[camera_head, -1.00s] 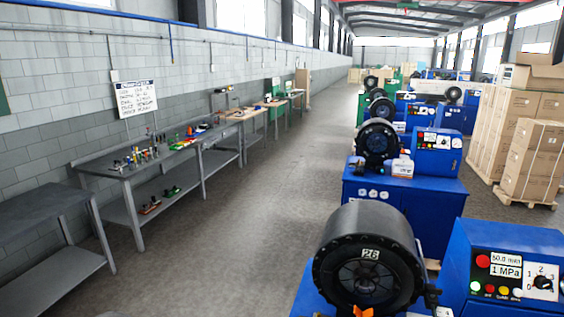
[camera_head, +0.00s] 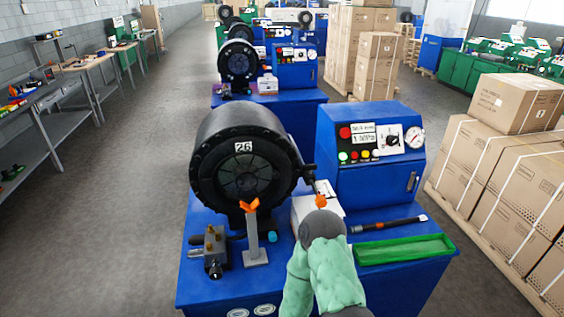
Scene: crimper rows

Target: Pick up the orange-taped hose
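A short black hose (camera_head: 385,225) lies on the blue bench top, right of centre, just behind a green tray (camera_head: 404,249). My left gripper is not in view.
A black crimper (camera_head: 245,165) marked 26 stands left of a blue control box (camera_head: 370,150). In front are an orange-topped stand (camera_head: 254,240) and a metal block (camera_head: 213,250). A white box (camera_head: 303,211) is partly behind my arm. Stacked cartons (camera_head: 500,180) stand right; the left aisle is clear.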

